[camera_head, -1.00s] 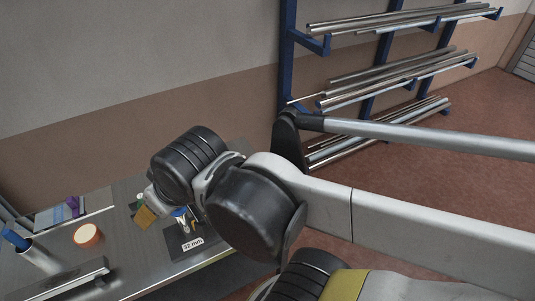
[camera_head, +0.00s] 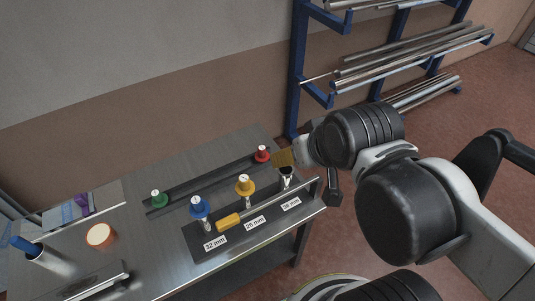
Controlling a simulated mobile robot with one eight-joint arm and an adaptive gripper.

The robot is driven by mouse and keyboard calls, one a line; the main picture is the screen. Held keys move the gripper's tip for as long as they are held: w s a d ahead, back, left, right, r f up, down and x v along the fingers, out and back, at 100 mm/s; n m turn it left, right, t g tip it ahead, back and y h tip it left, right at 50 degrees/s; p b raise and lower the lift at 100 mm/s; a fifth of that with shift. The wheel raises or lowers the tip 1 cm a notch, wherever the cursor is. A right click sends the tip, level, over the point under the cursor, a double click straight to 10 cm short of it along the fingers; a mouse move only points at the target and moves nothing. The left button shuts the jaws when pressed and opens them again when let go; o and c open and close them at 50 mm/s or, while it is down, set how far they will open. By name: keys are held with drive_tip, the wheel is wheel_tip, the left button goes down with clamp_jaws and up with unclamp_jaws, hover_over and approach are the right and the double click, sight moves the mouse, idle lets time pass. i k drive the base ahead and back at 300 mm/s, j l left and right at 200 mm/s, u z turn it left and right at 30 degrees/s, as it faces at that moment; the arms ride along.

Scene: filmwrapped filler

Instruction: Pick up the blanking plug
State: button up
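I cannot tell for certain which piece is the blanking plug. A small yellow piece (camera_head: 228,221) lies on the dark labelled plate (camera_head: 206,252). My gripper (camera_head: 286,158), with an ochre tip, is just right of the red piece, above that post. Its finger gap is unclear.
The steel bench (camera_head: 130,240) holds an orange-rimmed round piece (camera_head: 101,236), a metal cup with a blue-handled item (camera_head: 48,261), a purple item (camera_head: 82,203) and a metal bar (camera_head: 90,287). A blue rack (camera_head: 297,70) with metal tubes stands behind at right.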

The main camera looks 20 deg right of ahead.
sight(262, 155)
drive_tip(key=k+l+u, duration=0.2)
drive_tip(key=l, duration=0.25)
drive_tip(key=i+l+u, duration=0.15)
drive_tip(key=l+u, duration=0.25)
drive_tip(key=l, duration=0.45)
drive_tip(key=l+u, duration=0.4)
drive_tip(key=l, duration=0.45)
drive_tip(key=k+l+u, duration=0.1)
drive_tip(key=l+u, duration=0.35)
drive_tip(key=l, duration=0.45)
drive_tip(key=i+l+u, duration=0.35)
drive_tip(key=i+u, duration=0.15)
drive_tip(key=i+l+u, duration=0.45)
drive_tip(key=i+l, duration=0.1)
drive_tip(key=l, duration=0.05)
